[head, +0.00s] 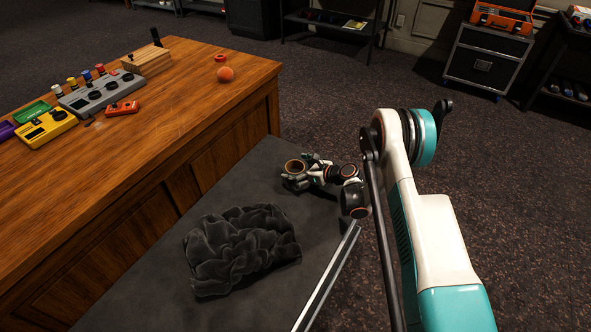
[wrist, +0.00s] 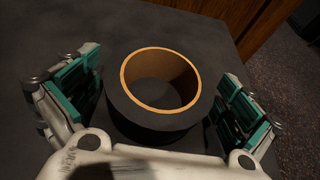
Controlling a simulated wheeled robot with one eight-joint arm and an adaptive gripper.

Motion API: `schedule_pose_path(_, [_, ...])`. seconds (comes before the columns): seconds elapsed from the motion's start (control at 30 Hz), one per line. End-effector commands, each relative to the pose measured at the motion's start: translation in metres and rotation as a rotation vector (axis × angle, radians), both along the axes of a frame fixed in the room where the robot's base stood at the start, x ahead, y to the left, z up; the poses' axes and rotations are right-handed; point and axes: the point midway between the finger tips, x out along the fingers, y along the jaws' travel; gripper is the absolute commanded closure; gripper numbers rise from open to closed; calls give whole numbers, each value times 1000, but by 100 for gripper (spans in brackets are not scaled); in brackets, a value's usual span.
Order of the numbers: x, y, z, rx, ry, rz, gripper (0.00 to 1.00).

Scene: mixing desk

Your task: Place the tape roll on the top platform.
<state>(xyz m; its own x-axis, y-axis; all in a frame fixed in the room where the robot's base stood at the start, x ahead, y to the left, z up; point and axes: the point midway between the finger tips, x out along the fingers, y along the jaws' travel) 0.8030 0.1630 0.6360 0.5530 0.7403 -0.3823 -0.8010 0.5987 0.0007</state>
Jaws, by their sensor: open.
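The tape roll (wrist: 158,122) is black outside with a tan core and lies flat on the dark grey surface (head: 150,290). In the wrist view my gripper (wrist: 160,85) is open, with one teal-padded finger on each side of the roll. I cannot tell which surface is the top platform; the wooden desk top (head: 150,150) stands higher than the grey surface.
A crumpled dark cloth (head: 240,248) lies left of my gripper on the grey surface. The desk's near part is clear.

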Motion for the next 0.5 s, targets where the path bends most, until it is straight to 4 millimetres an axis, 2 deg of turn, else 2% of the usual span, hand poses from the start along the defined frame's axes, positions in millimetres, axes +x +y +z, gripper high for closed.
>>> schedule_pose_path(0.17, [-6, -9, 8, 0, 0, -2, 0])
schedule_pose_path(0.5, [-45, -62, 36, 0, 0, -3, 0])
